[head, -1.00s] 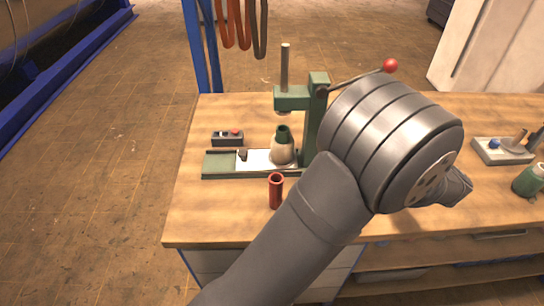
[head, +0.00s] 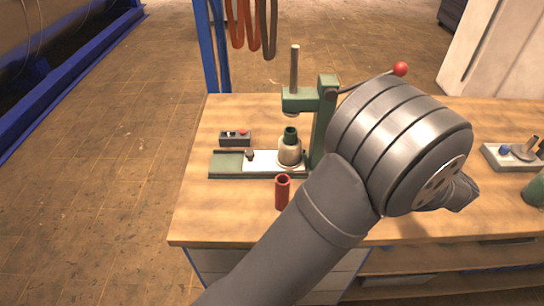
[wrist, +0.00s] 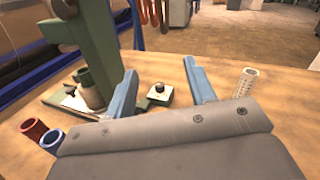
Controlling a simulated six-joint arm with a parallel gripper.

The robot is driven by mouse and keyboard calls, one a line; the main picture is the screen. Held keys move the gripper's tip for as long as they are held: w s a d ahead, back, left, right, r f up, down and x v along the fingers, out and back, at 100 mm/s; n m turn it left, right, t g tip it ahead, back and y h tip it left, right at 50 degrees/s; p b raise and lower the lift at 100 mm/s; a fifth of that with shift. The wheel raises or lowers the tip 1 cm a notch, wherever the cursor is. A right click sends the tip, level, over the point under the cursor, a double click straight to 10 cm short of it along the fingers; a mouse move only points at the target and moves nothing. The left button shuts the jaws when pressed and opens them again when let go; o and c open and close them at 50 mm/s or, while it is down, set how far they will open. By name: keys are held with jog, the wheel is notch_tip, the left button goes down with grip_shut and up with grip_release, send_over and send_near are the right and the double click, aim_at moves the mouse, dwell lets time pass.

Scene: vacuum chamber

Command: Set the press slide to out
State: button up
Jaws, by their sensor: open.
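The green press (head: 325,118) stands on the bench in the head view, and its frame shows large at the left of the wrist view (wrist: 92,40). Its slide (head: 263,160) is a pale plate on a green base, with a small dark knob (head: 250,154) near its left part. A cream cup with a green ring (head: 289,150) stands on the plate's right part, roughly below the ram. My gripper (wrist: 160,72) is open with nothing between its blue fingers, right of the press and apart from it. My arm hides its fingers in the head view.
A red tube (head: 282,192) stands in front of the slide. A control box (head: 235,138) lies behind it. The red-knobbed lever (head: 401,69) rises above my arm.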

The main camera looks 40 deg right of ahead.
jog(key=w+a+n+g+y, duration=1.05)
jog(key=w+a+y, duration=0.45)
jog(key=w+a, duration=1.1)
jog(key=r+n+g+h, duration=0.2)
jog(key=n+g+h, duration=0.45)
jog(key=n, duration=0.35)
send_over(249, 152)
jog(key=shift+t+h, duration=0.3)
jog(key=shift+h, duration=0.15)
notch_tip(249, 152, down, 18)
jog(key=shift+s+r, duration=0.15)
jog(key=shift+r, duration=0.1)
grip_shut()
